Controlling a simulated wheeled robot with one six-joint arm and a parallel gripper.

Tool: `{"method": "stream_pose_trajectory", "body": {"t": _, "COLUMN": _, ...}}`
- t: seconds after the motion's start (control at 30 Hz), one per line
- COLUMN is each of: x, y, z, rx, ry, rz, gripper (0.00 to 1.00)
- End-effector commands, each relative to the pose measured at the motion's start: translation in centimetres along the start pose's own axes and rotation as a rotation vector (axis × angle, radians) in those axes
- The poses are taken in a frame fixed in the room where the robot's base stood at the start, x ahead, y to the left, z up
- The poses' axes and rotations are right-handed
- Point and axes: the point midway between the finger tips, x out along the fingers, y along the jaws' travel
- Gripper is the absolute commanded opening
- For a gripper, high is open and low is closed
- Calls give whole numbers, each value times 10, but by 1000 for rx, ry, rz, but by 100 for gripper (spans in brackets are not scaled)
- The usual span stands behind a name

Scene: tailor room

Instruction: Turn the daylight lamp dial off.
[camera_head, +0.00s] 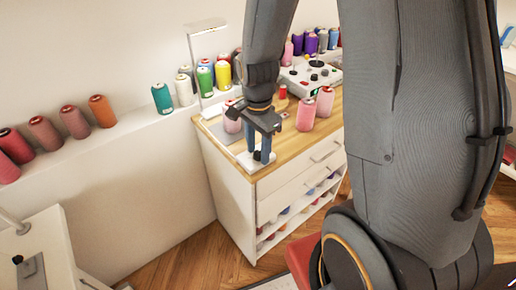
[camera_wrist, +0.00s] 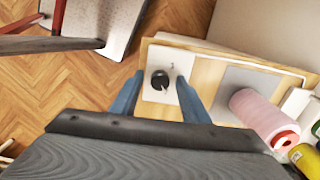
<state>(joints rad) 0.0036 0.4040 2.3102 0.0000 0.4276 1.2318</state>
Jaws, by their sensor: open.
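A black round dial (camera_wrist: 160,80) with a light pointer mark sits on a white plate (camera_wrist: 156,62) near the wooden top's edge in the wrist view. My gripper (camera_wrist: 159,79) is open, with one blue finger on each side of the dial; I cannot tell whether either finger touches it. In the head view my gripper (camera_head: 262,157) points down over the white plate (camera_head: 245,163) at the cabinet's front left corner, and the dial is hidden there. A white lamp (camera_head: 207,29) with a thin post stands at the back of the top.
Pink spools (camera_head: 306,114) and a control box (camera_head: 310,76) stand farther along the wooden top (camera_head: 225,146). Coloured spools line the wall ledge (camera_head: 90,146).

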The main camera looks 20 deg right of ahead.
Motion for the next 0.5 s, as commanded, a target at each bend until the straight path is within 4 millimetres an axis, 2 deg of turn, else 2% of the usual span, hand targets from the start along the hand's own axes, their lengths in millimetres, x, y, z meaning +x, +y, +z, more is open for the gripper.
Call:
{"method": "stream_pose_trajectory", "body": {"t": 0.07, "x": 0, "y": 0, "z": 0, "rx": 0, "ry": 0, "rz": 0, "gripper": 42}}
{"method": "stream_pose_trajectory", "body": {"t": 0.3, "x": 0, "y": 0, "z": 0, "rx": 0, "ry": 0, "rz": 0, "gripper": 3}}
{"method": "stream_pose_trajectory", "body": {"t": 0.5, "x": 0, "y": 0, "z": 0, "rx": -7, "ry": 0, "rz": 1, "gripper": 1}}
